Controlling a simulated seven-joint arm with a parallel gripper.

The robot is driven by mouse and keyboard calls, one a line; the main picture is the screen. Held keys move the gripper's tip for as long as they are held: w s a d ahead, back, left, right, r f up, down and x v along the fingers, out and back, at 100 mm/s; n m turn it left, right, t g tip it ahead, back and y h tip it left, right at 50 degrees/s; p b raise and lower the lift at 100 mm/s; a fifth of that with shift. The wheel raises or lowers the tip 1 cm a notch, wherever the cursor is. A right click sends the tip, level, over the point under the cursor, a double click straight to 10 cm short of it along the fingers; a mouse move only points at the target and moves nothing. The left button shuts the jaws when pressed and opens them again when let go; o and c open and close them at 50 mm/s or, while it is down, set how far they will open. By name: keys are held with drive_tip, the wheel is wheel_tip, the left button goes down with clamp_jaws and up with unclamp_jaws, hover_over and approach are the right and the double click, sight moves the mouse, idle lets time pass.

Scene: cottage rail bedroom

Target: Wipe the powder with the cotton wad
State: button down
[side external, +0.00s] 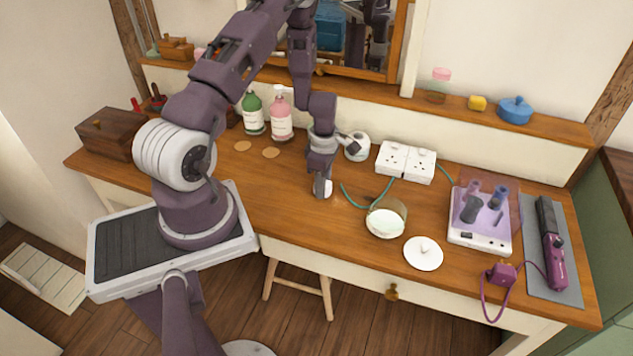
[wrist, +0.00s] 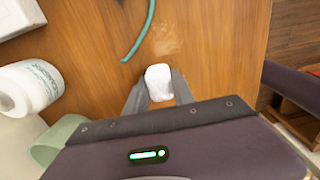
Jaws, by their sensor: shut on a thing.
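My gripper (side external: 322,187) is low over the wooden dressing table, shut on a white cotton wad (side external: 328,189). The wad (wrist: 158,82) shows between my two fingertips in the wrist view. A faint pale patch of powder (wrist: 165,40) lies on the wood just beyond the wad in the wrist view. I cannot make the powder out in the side view. Whether the wad touches the table is hard to tell.
A glass jar of white powder (side external: 385,222) and a white lid (side external: 423,253) stand to the right. A green cable (side external: 357,203) runs close by, from a white socket block (side external: 406,162).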

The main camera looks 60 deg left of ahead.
sight(349, 204)
drive_tip(key=shift+w+d+r, duration=0.1)
drive_tip(key=shift+w+d, duration=2.1)
drive_tip(key=shift+w, duration=0.05)
drive_tip(key=shift+w+d, duration=0.25)
drive_tip(key=shift+d, duration=0.05)
drive_tip(key=shift+w+d, duration=0.2)
drive_tip(key=shift+d, duration=0.05)
drive_tip(key=shift+s+d, duration=0.4)
drive_tip(key=shift+s, duration=0.25)
drive_tip(key=shift+s+a, duration=3.7)
drive_tip(key=shift+a, duration=0.1)
drive_tip(key=shift+w+d, duration=3.85)
wheel_tip(349, 204, up, 8)
